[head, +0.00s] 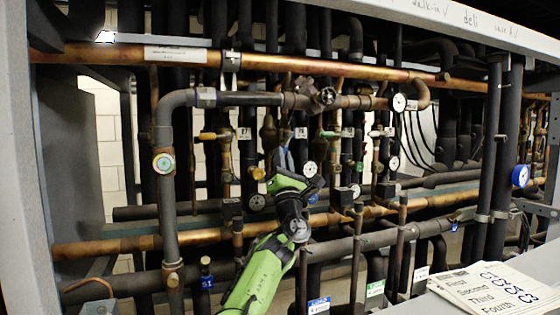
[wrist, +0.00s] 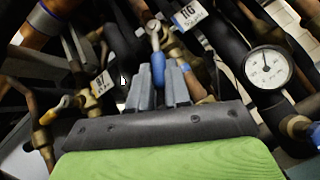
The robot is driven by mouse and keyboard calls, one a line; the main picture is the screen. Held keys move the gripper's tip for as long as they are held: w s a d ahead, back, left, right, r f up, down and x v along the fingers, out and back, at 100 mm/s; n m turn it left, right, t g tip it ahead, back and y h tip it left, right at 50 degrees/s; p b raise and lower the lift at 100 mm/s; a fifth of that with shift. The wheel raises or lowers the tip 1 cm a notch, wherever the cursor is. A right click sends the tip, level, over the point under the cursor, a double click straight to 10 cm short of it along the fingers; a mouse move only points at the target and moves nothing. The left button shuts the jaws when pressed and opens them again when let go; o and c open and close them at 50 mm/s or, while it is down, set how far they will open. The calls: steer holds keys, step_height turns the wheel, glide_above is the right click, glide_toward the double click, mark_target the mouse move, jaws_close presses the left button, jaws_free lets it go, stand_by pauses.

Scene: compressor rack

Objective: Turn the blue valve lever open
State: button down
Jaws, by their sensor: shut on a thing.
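The blue valve lever (wrist: 158,68) shows in the wrist view between the two grey fingers of my gripper (wrist: 159,85). The fingers are shut on its blue sleeve. Its metal end (wrist: 154,30) reaches up past the fingers to a brass valve body (wrist: 175,45). In the head view my green arm rises from the bottom, and my gripper (head: 283,163) is in among the pipes near the centre. The lever is hard to make out there, being small and partly hidden by my gripper.
A round gauge (wrist: 267,68) is close on the right in the wrist view. A yellow-handled valve (wrist: 62,103) is at the left. Copper pipes (head: 130,55) and dark pipes crowd the rack. Papers (head: 495,290) lie at the front right.

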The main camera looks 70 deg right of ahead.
steer(key=shift+s+d+f+n+t, duration=0.1)
steer(key=shift+n+t, duration=0.2)
steer(key=shift+n, duration=0.1)
steer(key=c, duration=1.1)
jaws_free()
steer(key=s+a+b, duration=0.1)
steer(key=s+a, duration=0.1)
steer(key=a, duration=0.1)
steer(key=s+a+b, duration=0.1)
steer(key=s+a, duration=0.1)
steer(key=a, duration=0.2)
steer(key=s+a+b, duration=0.2)
steer(key=s+a, duration=0.1)
steer(key=shift+s+a+f, duration=0.1)
steer(key=shift+a+f, duration=0.25)
steer(key=shift+f, duration=0.05)
